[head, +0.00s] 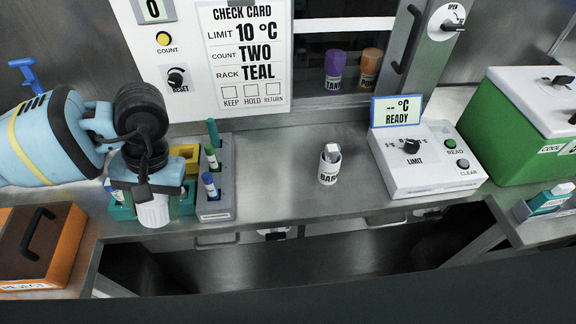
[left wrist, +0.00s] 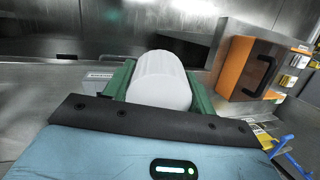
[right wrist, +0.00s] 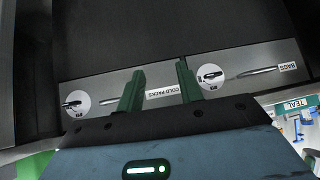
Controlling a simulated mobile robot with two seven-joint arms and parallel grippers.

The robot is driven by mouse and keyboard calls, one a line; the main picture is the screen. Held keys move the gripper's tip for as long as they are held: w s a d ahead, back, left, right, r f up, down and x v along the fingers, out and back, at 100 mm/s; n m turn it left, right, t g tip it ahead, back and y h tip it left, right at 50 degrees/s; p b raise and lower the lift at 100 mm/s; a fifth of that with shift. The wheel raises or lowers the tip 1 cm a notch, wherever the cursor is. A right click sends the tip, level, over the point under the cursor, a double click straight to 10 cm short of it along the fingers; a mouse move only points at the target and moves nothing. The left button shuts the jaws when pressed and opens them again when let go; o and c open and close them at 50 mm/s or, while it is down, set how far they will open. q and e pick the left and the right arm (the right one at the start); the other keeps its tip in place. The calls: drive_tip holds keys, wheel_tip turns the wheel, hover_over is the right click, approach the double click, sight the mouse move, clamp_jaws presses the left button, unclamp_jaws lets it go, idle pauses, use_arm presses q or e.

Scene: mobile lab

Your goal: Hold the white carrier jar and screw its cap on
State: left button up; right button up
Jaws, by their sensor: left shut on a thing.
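My left gripper (head: 150,195) is shut on a white ribbed cylinder (head: 153,211), which looks like the cap. The cylinder also shows between the green fingers in the left wrist view (left wrist: 160,80). The white jar (head: 328,172), with black lettering, stands upright on the bench in the middle of the head view. A pale piece shows in its dark mouth. The left gripper is well to the left of the jar and apart from it. My right gripper (right wrist: 160,85) is open and empty in the right wrist view, in front of labelled drawers; the head view does not show it.
A grey rack (head: 216,205) with several tubes stands beside the left gripper. An orange box (head: 62,245) is at the far left. A white console (head: 425,165) stands right of the jar, and a green cooler (head: 500,125) beyond it. The bench around the jar is clear.

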drive_tip(key=shift+d, duration=0.1)
drive_tip(key=shift+o, duration=0.7)
drive_tip(key=shift+d, duration=0.2)
drive_tip(key=shift+o, duration=1.1)
drive_tip(key=shift+w, duration=0.3)
use_arm(q)
drive_tip(key=shift+f, duration=0.55)
use_arm(e)
drive_tip(key=o, duration=0.4)
drive_tip(key=w+r+t+y, duration=0.1)
drive_tip(key=w+r, duration=0.3)
drive_tip(key=w, duration=0.4)
drive_tip(key=w+r+n+t+y, duration=0.1)
drive_tip(key=w+r, duration=0.4)
drive_tip(key=w, duration=0.3)
drive_tip(key=shift+a+r+n+t, duration=0.15)
drive_tip(key=shift+a+n+t, duration=0.05)
drive_tip(key=shift+n+t, duration=0.1)
use_arm(q)
drive_tip(key=shift+s+f+b, duration=0.1)
drive_tip(key=shift+f+b, duration=0.25)
use_arm(e)
drive_tip(key=n+t+y, duration=0.1)
drive_tip(key=n+y, duration=0.1)
approach(334, 170)
drive_tip(key=shift+w+a, duration=0.25)
drive_tip(key=shift+a, duration=0.05)
